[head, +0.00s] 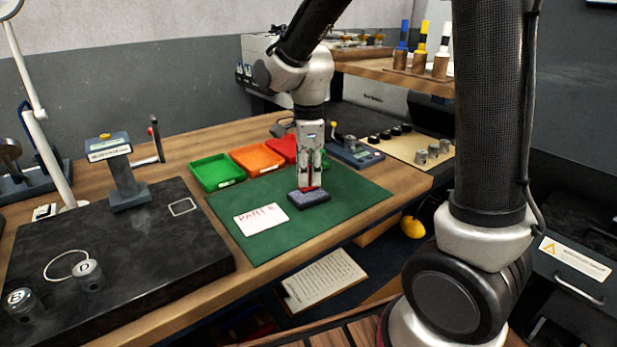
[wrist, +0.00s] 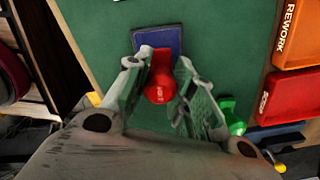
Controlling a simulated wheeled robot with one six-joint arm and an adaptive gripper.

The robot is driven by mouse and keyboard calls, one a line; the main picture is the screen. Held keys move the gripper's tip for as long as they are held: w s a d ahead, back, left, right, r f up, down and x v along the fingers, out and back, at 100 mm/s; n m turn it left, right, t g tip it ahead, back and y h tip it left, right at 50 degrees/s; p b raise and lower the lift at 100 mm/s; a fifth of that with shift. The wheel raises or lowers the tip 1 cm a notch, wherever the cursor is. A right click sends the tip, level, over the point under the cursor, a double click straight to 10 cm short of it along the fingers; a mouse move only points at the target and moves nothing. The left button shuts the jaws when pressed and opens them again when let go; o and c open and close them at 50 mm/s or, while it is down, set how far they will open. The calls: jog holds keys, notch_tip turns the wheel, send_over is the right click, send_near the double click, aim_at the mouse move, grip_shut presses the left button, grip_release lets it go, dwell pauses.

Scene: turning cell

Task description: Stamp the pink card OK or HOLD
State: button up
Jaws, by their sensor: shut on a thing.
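My gripper (head: 311,182) is shut on a red stamp (wrist: 160,85), which stands between the two fingers in the wrist view. The stamp's red lower end (head: 308,188) is right at the dark blue ink pad (head: 309,199); I cannot tell if they touch. The pad also shows in the wrist view (wrist: 157,37). A pale card (head: 260,219) with pinkish-red lettering lies flat on the green mat (head: 345,200), left of the pad. A green stamp (wrist: 234,120) stands to the right of my gripper in the wrist view, mostly hidden in the head view.
Green (head: 216,172), orange (head: 257,158) and red (head: 284,149) trays line the mat's far side. A dark stone plate (head: 120,245) with metal gauges lies at left. A small blue device (head: 355,153) stands beyond the mat. The mat's front right is clear.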

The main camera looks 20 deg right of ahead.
aim_at(309, 166)
jog(key=shift+r, duration=2.8)
jog(key=shift+a+f, duration=0.1)
